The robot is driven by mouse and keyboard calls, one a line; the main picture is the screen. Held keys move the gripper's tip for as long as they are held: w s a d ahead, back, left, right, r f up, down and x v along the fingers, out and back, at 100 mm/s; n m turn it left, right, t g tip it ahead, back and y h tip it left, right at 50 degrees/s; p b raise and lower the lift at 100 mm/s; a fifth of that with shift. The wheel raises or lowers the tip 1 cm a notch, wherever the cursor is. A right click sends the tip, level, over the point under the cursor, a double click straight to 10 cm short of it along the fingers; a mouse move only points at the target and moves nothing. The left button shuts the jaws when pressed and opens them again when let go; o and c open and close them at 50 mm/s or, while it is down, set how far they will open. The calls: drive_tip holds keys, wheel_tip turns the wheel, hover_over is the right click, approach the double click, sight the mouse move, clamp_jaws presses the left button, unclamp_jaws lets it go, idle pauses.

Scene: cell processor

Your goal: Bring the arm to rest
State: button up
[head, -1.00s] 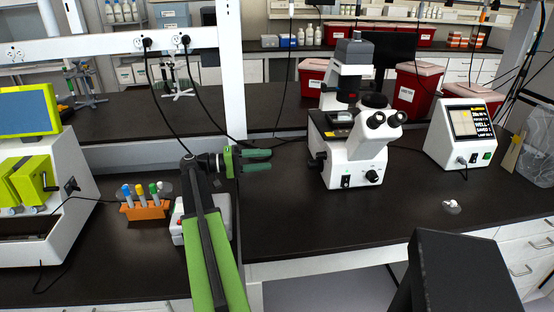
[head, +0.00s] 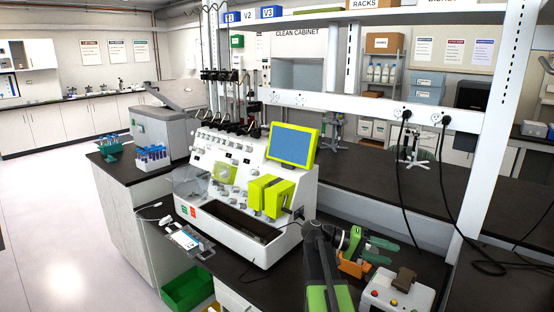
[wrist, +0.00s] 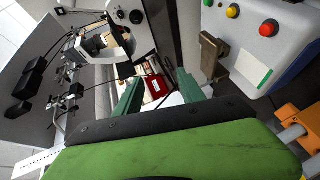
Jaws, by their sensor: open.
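My gripper (head: 388,250) is in the lower right of the head view, with its two green fingers apart and nothing between them. In the wrist view my gripper (wrist: 160,92) also shows open and empty. My green and black arm reaches up from the bottom edge of the head view.
The white cell processor (head: 245,232) with a blue screen stands left of my arm. A box with coloured buttons (head: 398,292) stands right of it, and shows in the wrist view (wrist: 262,32). A white post (head: 484,140) rises at the right. Open floor (head: 60,220) lies far left.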

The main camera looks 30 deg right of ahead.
drive_tip(key=w+a+f+n+t+y+p, duration=0.1)
drive_tip(key=w+a+f+n+t, duration=0.25)
drive_tip(key=a, duration=0.65)
drive_tip(key=w+a+f+n+t+y+p, duration=0.1)
drive_tip(key=w+a+f+n+t+y, duration=0.25)
drive_tip(key=a, duration=0.75)
drive_tip(key=a+f+n+t+y, duration=0.1)
drive_tip(key=a+f+y, duration=0.3)
drive_tip(key=a, duration=0.8)
drive_tip(key=w+a+f+n+t+y, duration=0.1)
drive_tip(key=a+f+y, duration=0.2)
drive_tip(key=a, duration=1)
drive_tip(key=shift+a+f+t+y, duration=0.25)
drive_tip(key=shift+f+t+y, duration=0.1)
drive_tip(key=shift+f, duration=0.4)
drive_tip(key=shift+w, duration=0.1)
drive_tip(key=shift+c, duration=0.2)
